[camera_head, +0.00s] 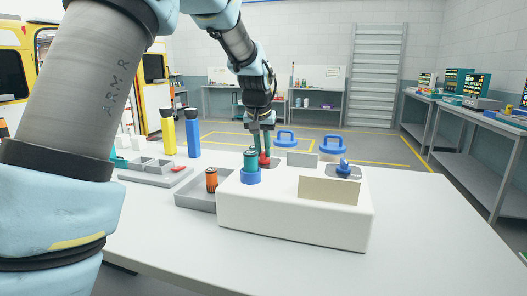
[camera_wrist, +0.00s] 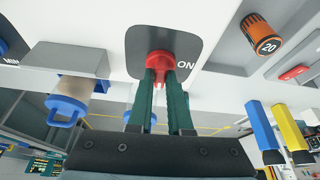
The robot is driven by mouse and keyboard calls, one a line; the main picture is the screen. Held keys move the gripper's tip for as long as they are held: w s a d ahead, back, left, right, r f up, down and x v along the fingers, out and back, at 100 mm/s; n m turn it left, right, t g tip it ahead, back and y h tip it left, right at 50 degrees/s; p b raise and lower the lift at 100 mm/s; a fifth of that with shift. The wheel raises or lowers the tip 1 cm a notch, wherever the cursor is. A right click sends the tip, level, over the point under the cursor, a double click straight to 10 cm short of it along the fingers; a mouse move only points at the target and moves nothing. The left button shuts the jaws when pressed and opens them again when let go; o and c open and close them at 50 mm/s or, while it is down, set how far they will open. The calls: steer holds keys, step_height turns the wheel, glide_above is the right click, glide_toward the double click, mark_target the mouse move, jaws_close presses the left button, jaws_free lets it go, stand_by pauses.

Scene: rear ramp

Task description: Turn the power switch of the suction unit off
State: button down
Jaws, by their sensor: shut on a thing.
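The suction unit (camera_head: 290,222) is a white box on the table, with dark plates and knobs on top. Its red power switch (camera_wrist: 160,62) sits on a dark plate (camera_wrist: 140,42) marked ON at the right in the wrist view. The red switch also shows in the head view (camera_head: 264,160), at the back left of the unit. My gripper (camera_wrist: 168,76) is shut on the red switch, a green finger on each side. In the head view my gripper (camera_head: 264,153) reaches down onto it from behind. The switch's lower part and pointer are partly hidden.
A blue knob (camera_head: 344,168) stands on the unit's right. An orange cylinder (camera_head: 211,180) is in a grey tray (camera_head: 195,200). Blue (camera_head: 193,137) and yellow (camera_head: 168,135) bottles stand left. The table's right is clear.

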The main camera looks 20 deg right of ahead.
steer(key=shift+m, duration=0.5)
steer(key=c, duration=0.8)
jaws_free()
steer(key=shift+c, duration=0.2)
steer(key=b+v, duration=0.1)
steer(key=v, duration=0.9)
steer(key=shift+a+r+b, duration=0.15)
steer(key=shift+r+b, duration=0.2)
steer(key=shift+b, duration=0.05)
